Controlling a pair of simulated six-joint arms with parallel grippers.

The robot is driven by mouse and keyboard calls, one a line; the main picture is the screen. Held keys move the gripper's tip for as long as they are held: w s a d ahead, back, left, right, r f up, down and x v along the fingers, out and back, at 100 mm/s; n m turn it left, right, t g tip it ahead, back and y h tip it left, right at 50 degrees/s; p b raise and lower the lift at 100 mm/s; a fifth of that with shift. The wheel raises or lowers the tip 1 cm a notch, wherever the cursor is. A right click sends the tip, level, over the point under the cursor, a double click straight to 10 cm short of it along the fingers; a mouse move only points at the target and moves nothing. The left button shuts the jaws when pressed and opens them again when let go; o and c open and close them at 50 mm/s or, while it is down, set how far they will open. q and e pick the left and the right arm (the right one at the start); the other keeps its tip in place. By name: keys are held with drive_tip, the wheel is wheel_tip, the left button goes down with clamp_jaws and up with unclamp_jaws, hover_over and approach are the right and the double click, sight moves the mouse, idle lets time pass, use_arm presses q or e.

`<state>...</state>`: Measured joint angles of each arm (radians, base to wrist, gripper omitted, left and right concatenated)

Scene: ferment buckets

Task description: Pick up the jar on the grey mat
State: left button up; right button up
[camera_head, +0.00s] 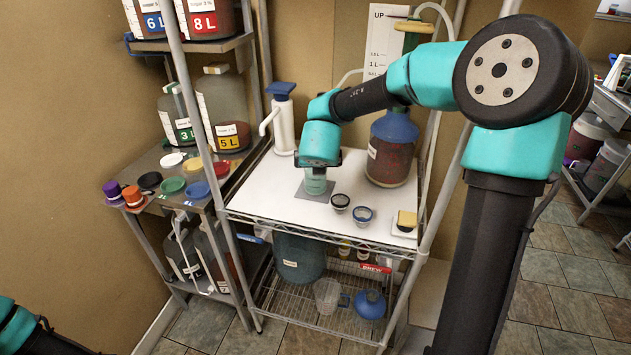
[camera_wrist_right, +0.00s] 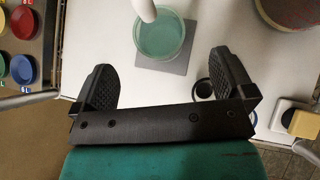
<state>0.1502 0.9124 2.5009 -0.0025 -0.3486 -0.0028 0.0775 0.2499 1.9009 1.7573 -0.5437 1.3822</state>
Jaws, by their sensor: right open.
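The jar (camera_head: 315,184) is a small, pale green, round vessel standing upright on the grey mat (camera_head: 326,190) on the white table top. In the right wrist view the jar (camera_wrist_right: 160,36) shows from above, on the mat (camera_wrist_right: 181,66). My right gripper (camera_head: 318,166) is over the jar, and its body hides the jar's upper part in the head view. In the right wrist view its two black fingers (camera_wrist_right: 160,62) are wide apart and empty, with the jar beyond their tips. Only part of my left arm shows at the lower left; its gripper is out of view.
A white pump dispenser (camera_head: 283,125) stands behind the jar. A large blue-topped jug (camera_head: 391,150) stands to the right. Two small dark-rimmed jars (camera_head: 340,202) (camera_head: 363,215) and a yellow sponge (camera_head: 407,219) are near the front. Colored lids (camera_head: 172,185) lie on the left shelf.

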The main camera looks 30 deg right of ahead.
sight(316, 178)
drive_tip(key=x, duration=0.4)
drive_tip(key=shift+w+f, duration=0.1)
drive_tip(key=shift+x, duration=2.6)
drive_tip(key=shift+a+f, duration=0.15)
drive_tip(key=c, duration=1.7)
